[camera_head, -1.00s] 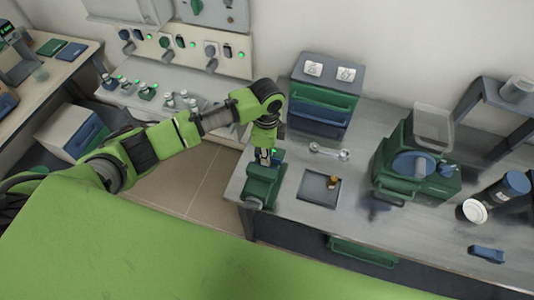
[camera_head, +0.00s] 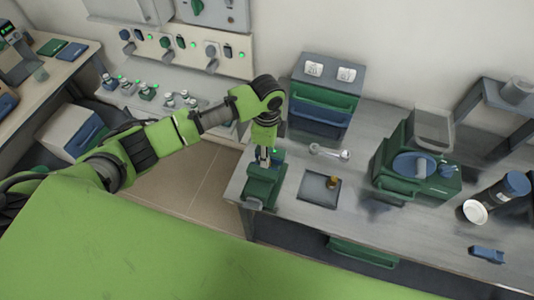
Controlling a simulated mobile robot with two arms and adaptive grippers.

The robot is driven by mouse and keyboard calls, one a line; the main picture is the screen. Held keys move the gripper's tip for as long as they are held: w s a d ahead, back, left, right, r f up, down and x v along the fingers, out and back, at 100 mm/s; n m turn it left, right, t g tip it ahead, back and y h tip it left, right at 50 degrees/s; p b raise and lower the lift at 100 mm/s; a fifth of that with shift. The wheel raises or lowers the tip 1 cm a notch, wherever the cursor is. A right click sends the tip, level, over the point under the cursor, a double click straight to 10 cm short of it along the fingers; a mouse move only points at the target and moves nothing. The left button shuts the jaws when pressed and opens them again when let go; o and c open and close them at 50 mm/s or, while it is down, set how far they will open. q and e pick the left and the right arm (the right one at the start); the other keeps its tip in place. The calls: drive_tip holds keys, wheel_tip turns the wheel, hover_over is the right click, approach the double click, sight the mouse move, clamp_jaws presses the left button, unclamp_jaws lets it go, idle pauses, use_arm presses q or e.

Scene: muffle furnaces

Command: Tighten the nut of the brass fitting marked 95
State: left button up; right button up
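A small brass fitting (camera_head: 332,181) stands on a grey square tray (camera_head: 314,194) on the workbench. Its marking is too small to read. A silver wrench (camera_head: 328,152) lies on the bench behind the tray. My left gripper (camera_head: 264,156) points down over a green vise-like holder (camera_head: 264,187) at the bench's left end, left of the tray. The fingers are small and partly merged with the holder, so I cannot tell their opening or whether they hold anything. My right gripper is not in view.
A drawer unit (camera_head: 321,97) stands behind the wrench. A green machine with a blue round top (camera_head: 413,167) stands right of the tray. A dark cylinder with a blue cap (camera_head: 515,184) and a white ring (camera_head: 474,211) are further right. The bench between tray and machine is mostly clear.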

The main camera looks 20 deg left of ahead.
use_arm(q)
wheel_tip(320, 180, up, 11)
idle(0.3)
idle(0.4)
